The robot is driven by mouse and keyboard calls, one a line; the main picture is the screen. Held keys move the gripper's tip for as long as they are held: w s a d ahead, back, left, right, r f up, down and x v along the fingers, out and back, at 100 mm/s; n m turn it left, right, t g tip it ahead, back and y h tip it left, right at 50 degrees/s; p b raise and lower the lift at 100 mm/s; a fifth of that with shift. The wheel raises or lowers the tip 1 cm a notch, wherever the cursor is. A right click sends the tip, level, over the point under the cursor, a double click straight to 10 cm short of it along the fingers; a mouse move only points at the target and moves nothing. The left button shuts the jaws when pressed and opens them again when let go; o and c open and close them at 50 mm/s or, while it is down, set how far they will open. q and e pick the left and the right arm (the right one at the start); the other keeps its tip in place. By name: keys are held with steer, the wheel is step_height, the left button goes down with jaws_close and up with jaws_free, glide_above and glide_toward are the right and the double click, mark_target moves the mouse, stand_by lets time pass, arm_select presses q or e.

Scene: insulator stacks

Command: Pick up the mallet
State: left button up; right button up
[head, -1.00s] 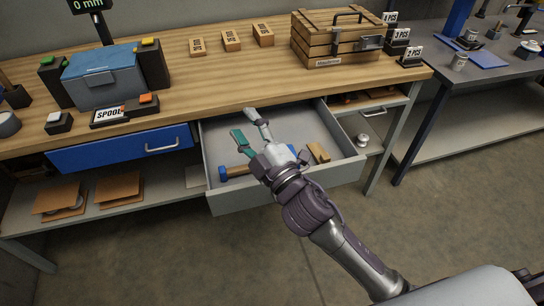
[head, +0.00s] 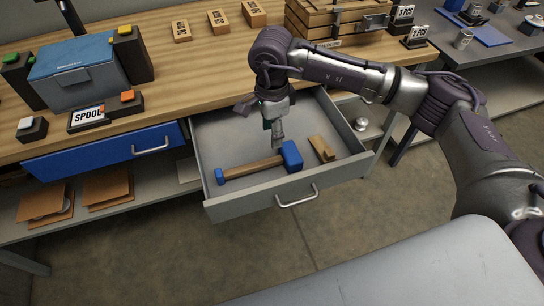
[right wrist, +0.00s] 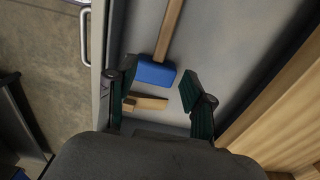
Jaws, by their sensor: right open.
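The mallet (head: 252,168) lies in the open grey drawer, with a wooden handle, a blue head at its right end and a blue cap at its left end. My right gripper (head: 276,134) points down into the drawer, just behind and left of the blue head. In the right wrist view, the mallet head (right wrist: 155,73) shows between and a little beyond the two green-padded fingers of the right gripper (right wrist: 158,90). The fingers are apart with nothing held. Contact with the mallet cannot be told. My left gripper is not in view.
A small wooden piece (head: 322,148) lies in the drawer (head: 225,128), right of the mallet head. The drawer's front with its handle (head: 297,197) stands out from the wooden bench. A blue closed drawer (head: 105,150) is to the left. A wooden crate (head: 330,20) stands on the bench behind.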

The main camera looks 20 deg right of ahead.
glide_above(271, 160)
steer(key=f, duration=0.6)
steer(key=shift+s+f+p, duration=0.2)
steer(key=shift+s+p, duration=0.1)
steer(key=shift+p, duration=0.1)
steer(key=shift+w+d+f+p, duration=0.1)
steer(key=shift+f+p, duration=0.15)
steer(key=shift+f, duration=0.8)
steer(key=shift+w+a+f+p, duration=0.1)
steer(key=shift+w+f+p, duration=0.1)
steer(key=shift+f, duration=0.85)
steer(key=shift+w+d+f+p, duration=0.1)
steer(key=shift+f+p, duration=0.15)
steer(key=shift+f, duration=0.8)
steer(key=shift+s, duration=0.1)
jaws_close()
